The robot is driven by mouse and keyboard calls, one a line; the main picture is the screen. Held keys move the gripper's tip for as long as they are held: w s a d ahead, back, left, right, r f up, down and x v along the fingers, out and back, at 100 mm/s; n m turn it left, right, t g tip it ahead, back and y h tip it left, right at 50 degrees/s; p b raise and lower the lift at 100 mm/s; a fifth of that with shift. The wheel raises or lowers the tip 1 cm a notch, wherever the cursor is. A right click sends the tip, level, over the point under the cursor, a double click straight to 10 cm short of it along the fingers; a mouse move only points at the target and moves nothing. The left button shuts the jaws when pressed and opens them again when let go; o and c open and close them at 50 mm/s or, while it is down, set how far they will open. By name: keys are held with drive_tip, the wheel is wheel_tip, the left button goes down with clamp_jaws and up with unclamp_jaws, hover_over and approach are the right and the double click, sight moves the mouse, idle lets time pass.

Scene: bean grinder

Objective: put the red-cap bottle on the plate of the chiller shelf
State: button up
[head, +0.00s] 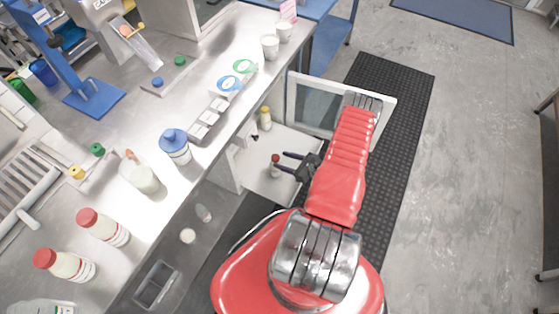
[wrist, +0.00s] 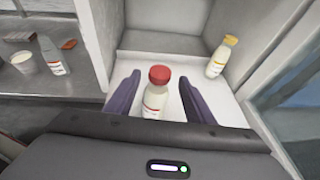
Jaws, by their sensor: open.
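A small white bottle with a red cap (wrist: 156,98) stands upright on the white chiller shelf plate (wrist: 187,57) in the wrist view. In the head view the red-cap bottle (head: 275,167) is on the chiller shelf plate (head: 283,145) under the counter. My gripper (wrist: 160,97) is open, with one dark finger on each side of the bottle and gaps visible on both sides. In the head view my gripper (head: 285,161) reaches into the chiller from the right. The bottle's lower end is hidden behind the gripper body in the wrist view.
A yellow-cap bottle (wrist: 221,57) stands on the plate at the back right. The chiller's glass door (head: 325,103) is open at the right side. The left chiller wall (wrist: 98,35) separates it from a grey shelf (wrist: 52,95) with a cup (wrist: 23,62) and a bottle (wrist: 54,57).

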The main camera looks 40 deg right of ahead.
drive_tip(key=v, duration=0.8)
drive_tip(key=shift+s, duration=0.35)
idle(0.4)
